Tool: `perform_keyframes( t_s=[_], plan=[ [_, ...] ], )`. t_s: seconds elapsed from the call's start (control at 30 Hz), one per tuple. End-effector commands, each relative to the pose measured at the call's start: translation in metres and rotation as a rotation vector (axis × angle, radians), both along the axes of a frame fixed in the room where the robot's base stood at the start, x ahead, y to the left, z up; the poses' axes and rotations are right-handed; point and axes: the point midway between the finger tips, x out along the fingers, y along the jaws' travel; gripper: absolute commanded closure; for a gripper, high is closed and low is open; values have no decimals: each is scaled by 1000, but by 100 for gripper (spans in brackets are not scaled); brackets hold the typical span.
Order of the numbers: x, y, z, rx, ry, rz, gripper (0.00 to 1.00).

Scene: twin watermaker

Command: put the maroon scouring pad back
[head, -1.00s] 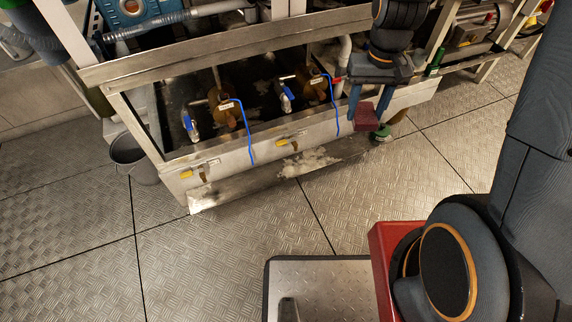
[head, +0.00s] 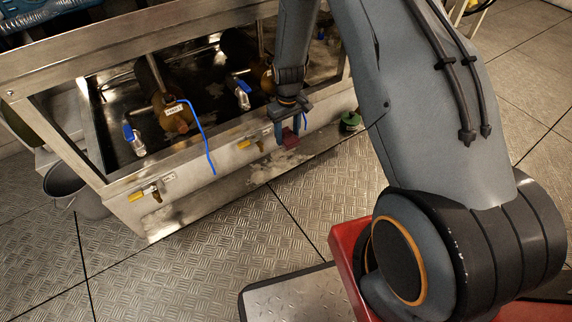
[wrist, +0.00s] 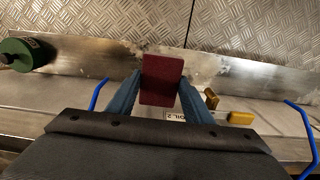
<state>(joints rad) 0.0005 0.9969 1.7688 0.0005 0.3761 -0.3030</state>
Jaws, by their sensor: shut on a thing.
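The maroon scouring pad (wrist: 162,80) is held between the two blue fingers of my gripper (wrist: 158,100) in the wrist view. The pad is above the trough's lower front ledge, near a yellow-handled valve. Whether it touches the ledge cannot be told. A pale, crusty patch (head: 280,165) lies on the ledge below it.
A green round object (head: 350,122) sits at the ledge's right end. Yellow-handled drain valves (head: 147,190) stick out from the trough front, and blue tubes (head: 202,145) hang over it. A grey bucket (head: 68,187) stands at the left. The plated floor in front is clear.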

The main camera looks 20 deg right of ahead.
Motion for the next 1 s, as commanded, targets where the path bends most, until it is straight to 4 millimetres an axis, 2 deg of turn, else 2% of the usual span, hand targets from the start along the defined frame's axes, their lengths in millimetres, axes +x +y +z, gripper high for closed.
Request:
perform_keyframes(
  t_s=[0.03, 0.27, 0.5, 0.67, 0.83, 1.0],
  plan=[
    [3, 0, -10, 0, 0, 5, 75],
    [5, 0, -36, 0, 1, 13, 75],
    [5, 0, -76, 0, 1, 12, 75],
    [5, 0, -88, 0, 0, 12, 75],
    [5, 0, -112, 0, 1, 12, 75],
    [6, 0, -115, 0, -1, 12, 75]
  ],
)
